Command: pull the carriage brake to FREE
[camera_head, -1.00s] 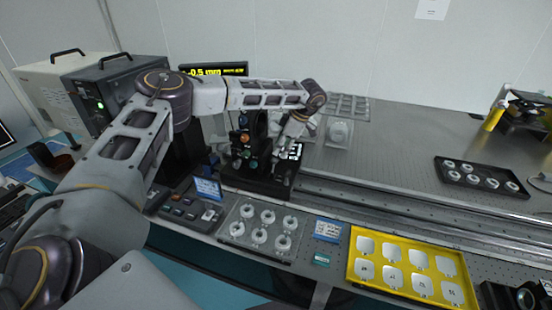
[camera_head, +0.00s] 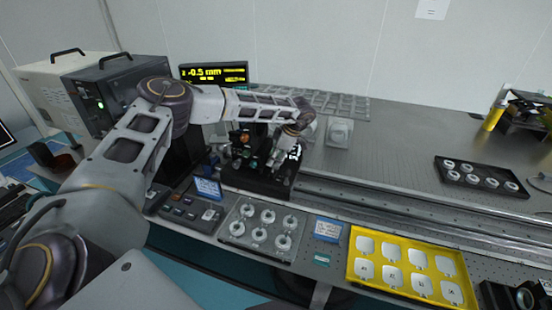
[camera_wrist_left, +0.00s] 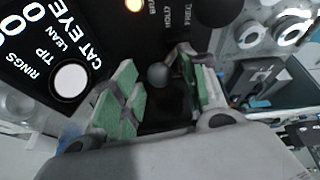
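The dark carriage (camera_head: 258,183) stands on the rail in the head view, partly hidden by my left arm. My left gripper (camera_head: 277,168) is low at its right side. In the left wrist view its green-padded fingers (camera_wrist_left: 157,92) are apart. A dark grey ball knob (camera_wrist_left: 158,75) shows between them, with gaps visible on both sides. Beyond it, a black panel carries the words HOLD and FREE (camera_wrist_left: 188,14). A second dark ball (camera_wrist_left: 217,11) is near FREE. I cannot tell for certain which ball is the brake's. My right gripper is not in view.
A display (camera_head: 213,73) behind my arm reads -0.5 mm. A clear tray of round parts (camera_head: 234,229) and a yellow tray (camera_head: 353,270) lie in front. A black tray (camera_head: 445,180) is at the right. The left wrist view shows a panel marked RINGS, TIP, LEAN, CAT EYE (camera_wrist_left: 50,50).

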